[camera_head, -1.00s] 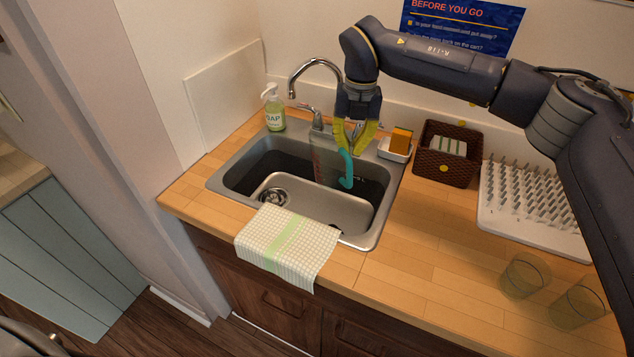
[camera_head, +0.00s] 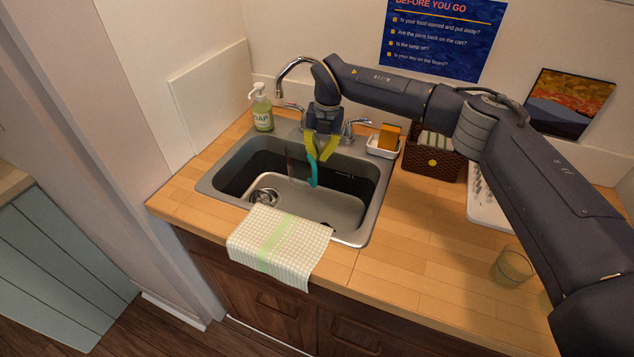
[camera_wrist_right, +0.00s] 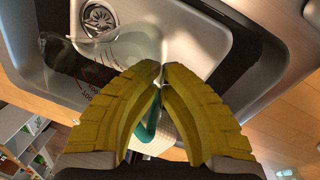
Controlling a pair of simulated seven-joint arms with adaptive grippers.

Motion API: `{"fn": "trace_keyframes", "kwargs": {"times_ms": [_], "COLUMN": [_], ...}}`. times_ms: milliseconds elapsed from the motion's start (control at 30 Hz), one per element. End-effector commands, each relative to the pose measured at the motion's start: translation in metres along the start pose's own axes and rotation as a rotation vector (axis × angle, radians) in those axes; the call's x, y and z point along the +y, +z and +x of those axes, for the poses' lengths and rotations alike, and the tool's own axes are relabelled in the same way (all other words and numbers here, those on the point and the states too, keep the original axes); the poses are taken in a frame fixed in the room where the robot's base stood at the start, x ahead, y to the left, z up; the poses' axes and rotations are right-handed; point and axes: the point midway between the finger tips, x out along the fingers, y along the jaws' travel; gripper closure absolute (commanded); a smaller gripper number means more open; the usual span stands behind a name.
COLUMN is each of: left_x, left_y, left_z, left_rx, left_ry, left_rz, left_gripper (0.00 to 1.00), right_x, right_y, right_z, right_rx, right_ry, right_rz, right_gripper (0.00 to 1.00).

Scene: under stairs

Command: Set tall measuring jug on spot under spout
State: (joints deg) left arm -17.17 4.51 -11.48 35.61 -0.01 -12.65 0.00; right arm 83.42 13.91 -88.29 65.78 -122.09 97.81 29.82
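The tall measuring jug (camera_head: 297,164) is clear, with red markings and a teal handle (camera_head: 313,172). It is over the sink basin, beside and behind the drain (camera_head: 264,197). I cannot tell whether its base touches the basin. My right gripper (camera_head: 319,153) has its yellow fingers closed around the upper handle. In the right wrist view the fingertips (camera_wrist_right: 162,76) nearly meet, with the teal handle (camera_wrist_right: 146,129) between them and the clear jug body (camera_wrist_right: 130,48) beyond. The faucet spout (camera_head: 279,94) is above and left of the jug. No marked spot shows. My left gripper is out of view.
A soap bottle (camera_head: 262,112) stands behind the sink at left. A sponge dish (camera_head: 381,150) and brown basket (camera_head: 430,160) are at right. A checked towel (camera_head: 275,245) hangs over the front edge. A glass (camera_head: 512,268) stands on the right counter.

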Motion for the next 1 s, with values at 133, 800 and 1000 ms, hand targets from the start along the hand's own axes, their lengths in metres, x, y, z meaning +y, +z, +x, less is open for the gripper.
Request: {"fn": "trace_keyframes", "kwargs": {"times_ms": [133, 800, 1000], "left_x": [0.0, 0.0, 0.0], "left_y": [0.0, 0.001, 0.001], "left_z": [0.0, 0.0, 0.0], "left_rx": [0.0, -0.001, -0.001], "left_ry": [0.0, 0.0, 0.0], "left_rz": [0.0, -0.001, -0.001], "left_gripper": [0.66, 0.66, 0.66], "right_x": [-0.004, -0.011, -0.013], "right_y": [-0.001, 0.0, 0.0], "right_z": [0.032, 0.088, 0.111], "right_rx": [0.003, 0.001, 0.001], "right_ry": [0.0, -0.001, 0.0], "right_rz": [0.001, 0.002, 0.0], "right_gripper": [1.0, 1.0, 1.0]}}
